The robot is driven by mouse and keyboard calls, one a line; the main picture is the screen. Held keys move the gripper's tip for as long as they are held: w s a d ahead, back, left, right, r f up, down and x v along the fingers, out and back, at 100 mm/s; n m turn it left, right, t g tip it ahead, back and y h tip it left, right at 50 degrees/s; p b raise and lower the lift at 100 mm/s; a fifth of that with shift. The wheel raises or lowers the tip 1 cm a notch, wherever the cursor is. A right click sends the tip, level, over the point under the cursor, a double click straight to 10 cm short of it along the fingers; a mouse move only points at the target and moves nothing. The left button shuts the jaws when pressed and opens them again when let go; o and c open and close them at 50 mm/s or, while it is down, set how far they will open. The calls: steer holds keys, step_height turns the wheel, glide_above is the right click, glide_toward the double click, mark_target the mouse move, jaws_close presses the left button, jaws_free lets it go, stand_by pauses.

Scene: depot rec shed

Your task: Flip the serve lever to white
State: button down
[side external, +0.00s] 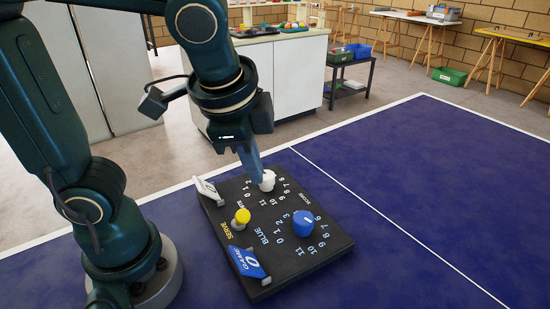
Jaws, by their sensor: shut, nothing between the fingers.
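The black score board (285,270) lies on the blue table. The yellow-topped serve lever (242,216) stands near its left edge, by the yellow SERVE lettering. I cannot tell clearly which way it leans. A white dial (268,181) sits at the board's far end and a blue dial (303,223) towards its near right, each amid printed numbers. My gripper (258,181) is shut and empty, pointing down close beside the white dial, farther back than the lever. Whether it touches the dial is unclear.
A white game flip card (207,190) and a blue game flip card (247,262) stand along the board's left edge, on either side of the lever. The blue table (440,180) is clear to the right. Cabinets and benches stand well behind.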

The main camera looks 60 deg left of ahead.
steer(key=d+m, duration=0.1)
steer(key=d+f+m, duration=0.1)
steer(key=d, duration=0.1)
steer(key=d+f+m, duration=0.1)
steer(key=shift+d+f, duration=0.15)
steer(key=shift+d, duration=0.05)
steer(key=shift+w, duration=0.1)
glide_above(258, 243)
steer(key=w+d, duration=0.3)
steer(key=f, duration=0.9)
steer(key=shift+s+a+f, duration=0.25)
steer(key=shift+f, duration=0.05)
steer(key=shift+s+a+r, duration=0.5)
steer(key=shift+s+a, duration=0.25)
steer(key=shift+s+a+r, duration=0.25)
steer(key=shift+s+a, duration=0.25)
steer(key=shift+a, duration=0.05)
